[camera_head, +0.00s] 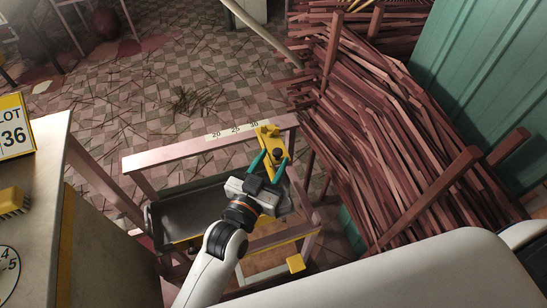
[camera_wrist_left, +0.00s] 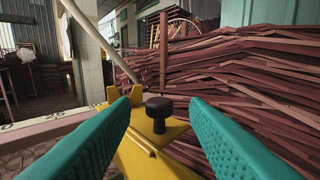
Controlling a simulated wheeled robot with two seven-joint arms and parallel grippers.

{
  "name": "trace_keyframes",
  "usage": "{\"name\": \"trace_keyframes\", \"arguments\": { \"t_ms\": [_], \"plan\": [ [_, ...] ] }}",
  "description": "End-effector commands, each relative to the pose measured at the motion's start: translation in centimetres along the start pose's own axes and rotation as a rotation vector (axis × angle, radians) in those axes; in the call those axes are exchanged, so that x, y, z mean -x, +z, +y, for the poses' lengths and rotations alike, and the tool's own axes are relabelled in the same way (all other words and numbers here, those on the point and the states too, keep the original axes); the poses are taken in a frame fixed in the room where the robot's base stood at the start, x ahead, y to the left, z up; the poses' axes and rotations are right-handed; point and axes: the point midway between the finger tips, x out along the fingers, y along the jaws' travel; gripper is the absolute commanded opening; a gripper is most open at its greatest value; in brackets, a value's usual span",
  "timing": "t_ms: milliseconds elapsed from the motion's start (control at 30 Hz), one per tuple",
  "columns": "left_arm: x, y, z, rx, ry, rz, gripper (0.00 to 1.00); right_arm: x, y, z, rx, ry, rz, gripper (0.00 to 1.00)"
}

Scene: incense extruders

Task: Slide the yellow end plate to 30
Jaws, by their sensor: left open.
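The yellow end plate (camera_head: 267,139) sits at the right end of the scale rail (camera_head: 180,158), close to the mark 30, with the marks 20, 25 and 30 to its left. A black knob (camera_head: 278,153) stands on it. My left gripper (camera_head: 270,161) is open, its teal fingers on either side of the knob. In the left wrist view the knob (camera_wrist_left: 158,110) stands between the fingers with gaps on both sides, and the yellow plate (camera_wrist_left: 150,155) lies below. My right gripper is not in view.
A big heap of reddish sticks (camera_head: 400,150) fills the right side behind posts. A grey trough (camera_head: 185,215) lies in the frame below the rail. A metal table (camera_head: 60,190) with a LOT 36 sign (camera_head: 14,127) stands at left. The tiled floor behind is mostly open.

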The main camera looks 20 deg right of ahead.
Motion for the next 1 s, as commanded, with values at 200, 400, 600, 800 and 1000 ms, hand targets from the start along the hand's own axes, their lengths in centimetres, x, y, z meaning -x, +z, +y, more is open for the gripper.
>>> {"name": "trace_keyframes", "arguments": {
  "t_ms": [200, 400, 600, 800, 1000],
  "plan": [
    [4.8, -0.2, -0.1, 0.000, -0.001, 0.003, 0.41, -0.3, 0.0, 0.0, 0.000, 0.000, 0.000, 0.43],
    [8.5, -0.2, -0.1, 0.000, -0.002, 0.003, 0.41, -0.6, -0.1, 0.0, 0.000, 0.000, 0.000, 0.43],
    [10.4, -0.1, 0.0, 0.001, -0.001, 0.002, 0.41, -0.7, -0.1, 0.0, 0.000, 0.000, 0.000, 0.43],
    [10.6, 0.0, 0.0, 0.000, -0.001, 0.000, 0.41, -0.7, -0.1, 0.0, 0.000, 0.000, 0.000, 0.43],
    [10.6, 0.0, 0.0, 0.000, -0.001, 0.000, 0.41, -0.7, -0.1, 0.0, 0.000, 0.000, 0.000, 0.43]
  ]
}}
